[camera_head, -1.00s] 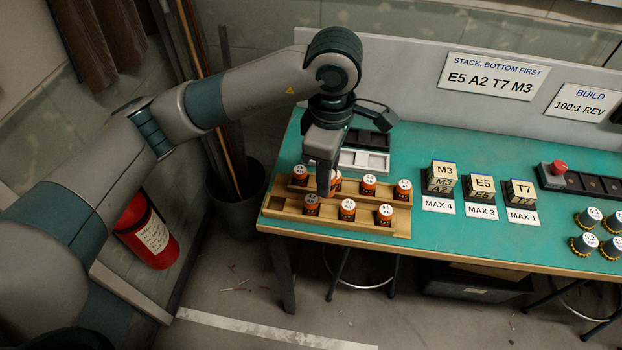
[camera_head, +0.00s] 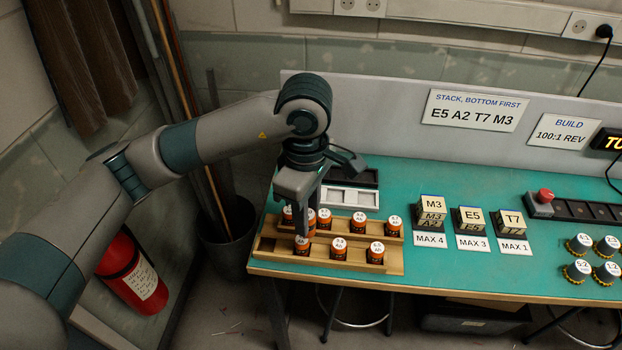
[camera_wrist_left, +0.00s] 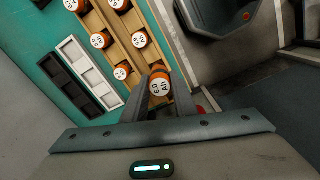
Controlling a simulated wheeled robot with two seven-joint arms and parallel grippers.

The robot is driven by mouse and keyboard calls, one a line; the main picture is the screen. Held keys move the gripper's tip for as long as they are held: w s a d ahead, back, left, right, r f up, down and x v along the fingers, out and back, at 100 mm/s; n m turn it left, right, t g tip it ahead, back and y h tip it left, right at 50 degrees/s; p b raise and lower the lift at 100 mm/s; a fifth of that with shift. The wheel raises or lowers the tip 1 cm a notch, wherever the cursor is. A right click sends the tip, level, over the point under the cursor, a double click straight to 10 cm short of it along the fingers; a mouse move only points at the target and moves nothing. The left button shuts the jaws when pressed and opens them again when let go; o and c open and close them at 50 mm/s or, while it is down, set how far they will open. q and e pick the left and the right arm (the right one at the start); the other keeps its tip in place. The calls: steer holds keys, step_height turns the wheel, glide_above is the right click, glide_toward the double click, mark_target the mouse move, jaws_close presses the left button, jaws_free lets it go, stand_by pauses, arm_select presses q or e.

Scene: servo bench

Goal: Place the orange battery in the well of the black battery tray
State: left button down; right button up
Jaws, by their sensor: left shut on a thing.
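My left gripper (camera_head: 309,214) is shut on an orange battery (camera_head: 311,223) with a white top, over the left part of the wooden rack. In the left wrist view the held battery (camera_wrist_left: 159,86) sits between the two fingers, its labelled top toward the camera. A finger hides part of it in the head view. The black battery tray (camera_head: 370,176) lies behind the rack, right of the gripper. It also shows in the left wrist view (camera_wrist_left: 62,78); its wells look dark and empty. My right gripper is in neither current view.
The two-row wooden rack (camera_head: 270,246) holds several similar orange batteries. A white tray (camera_head: 338,205) lies between it and the black tray. Block stacks (camera_head: 432,212) stand to the right. The back panel (camera_head: 390,110) rises behind the bench. Teal surface between trays and stacks is clear.

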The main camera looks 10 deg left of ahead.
arm_select(q)
steer(key=s+a+f+m, duration=0.2)
steer(key=s+a+m, duration=0.1)
steer(key=a+m, duration=1)
steer(key=shift+a+m, duration=0.3)
steer(key=shift+a, duration=0.85)
